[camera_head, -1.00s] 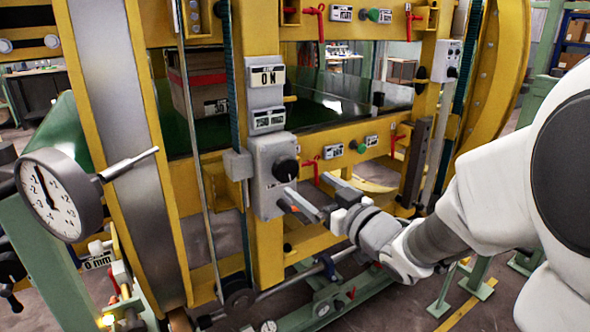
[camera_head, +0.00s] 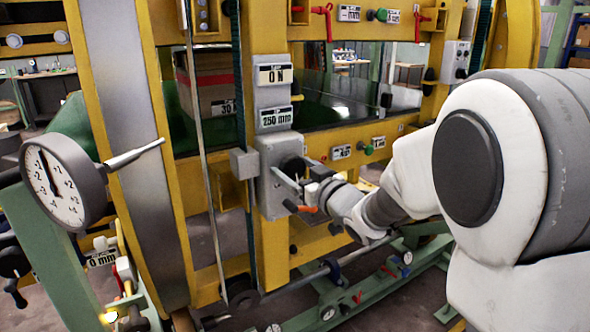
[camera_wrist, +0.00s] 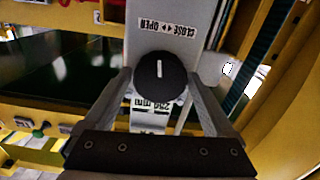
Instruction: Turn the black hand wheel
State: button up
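A round black knob (camera_head: 291,164) with a white pointer line sits on the front of a grey box (camera_head: 268,196) on the yellow post. In the wrist view the knob (camera_wrist: 160,79) lies under a "CLOSE OPEN" label, its white line pointing up and down. It is the black turning part I see closest to me. My gripper (camera_head: 297,173) is at the knob. In the wrist view the fingers of my gripper (camera_wrist: 158,84) are apart, one on each side of the knob. I cannot tell whether they touch it.
Grey signs (camera_head: 274,75) sit above the box. A vertical rod (camera_head: 204,160) runs left of it. A round dial gauge (camera_head: 60,182) stands at the left. Red-handled valves (camera_head: 324,14) are on the yellow frame. The floor at lower right is partly hidden by my arm.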

jog(key=c, duration=1)
